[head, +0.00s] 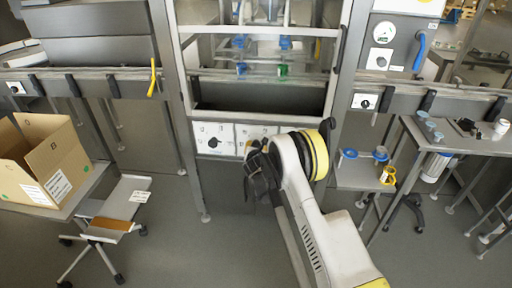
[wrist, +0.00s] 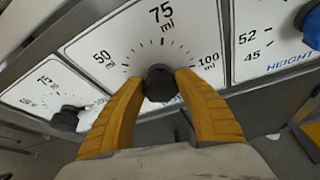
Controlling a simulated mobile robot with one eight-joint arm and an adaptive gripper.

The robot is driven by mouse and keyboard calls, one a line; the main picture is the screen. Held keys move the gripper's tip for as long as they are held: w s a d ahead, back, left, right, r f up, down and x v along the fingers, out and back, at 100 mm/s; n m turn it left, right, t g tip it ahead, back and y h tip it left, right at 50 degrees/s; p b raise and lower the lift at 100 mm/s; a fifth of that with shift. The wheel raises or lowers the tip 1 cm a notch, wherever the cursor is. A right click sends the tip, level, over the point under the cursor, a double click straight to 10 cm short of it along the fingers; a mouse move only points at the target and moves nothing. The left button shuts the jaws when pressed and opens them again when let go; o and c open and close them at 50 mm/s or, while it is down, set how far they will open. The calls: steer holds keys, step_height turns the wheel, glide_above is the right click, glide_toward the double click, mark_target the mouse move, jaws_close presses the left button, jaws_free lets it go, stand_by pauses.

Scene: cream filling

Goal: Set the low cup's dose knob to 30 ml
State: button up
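In the wrist view a black dose knob (wrist: 160,88) sits on a white dial plate (wrist: 120,42) marked 50, 75 and 100 ml. My gripper (wrist: 161,78) has its yellow fingers on both sides of this knob, seemingly touching it. The knob's pointer and the lower part of its scale are hidden. A second black knob (wrist: 66,118) stands on a smaller-marked ml dial to the left, clear of the fingers. No cup name is readable. In the head view my gripper (head: 257,150) is at the white dial panel and covers the knob it is on.
A blue knob (wrist: 312,25) on a HEIGHT plate is close on the right in the wrist view. In the head view a cardboard box (head: 45,160) stands at left. A side table (head: 470,145) and a shelf with small blue and yellow parts are at right.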

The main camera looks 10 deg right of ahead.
stand_by(0.3)
steer(key=shift+d+m+t+y, duration=0.1)
steer(key=shift+m+t+y, duration=0.35)
steer(key=shift+m, duration=0.55)
steer(key=shift+m+t+y, duration=0.25)
steer(key=shift+m+y, duration=0.4)
steer(key=shift+m, duration=0.35)
steer(key=o, duration=1.2)
steer(key=shift+f, duration=0.1)
steer(key=shift+s, duration=0.1)
steer(key=v, duration=0.7)
steer(key=shift+s, duration=0.15)
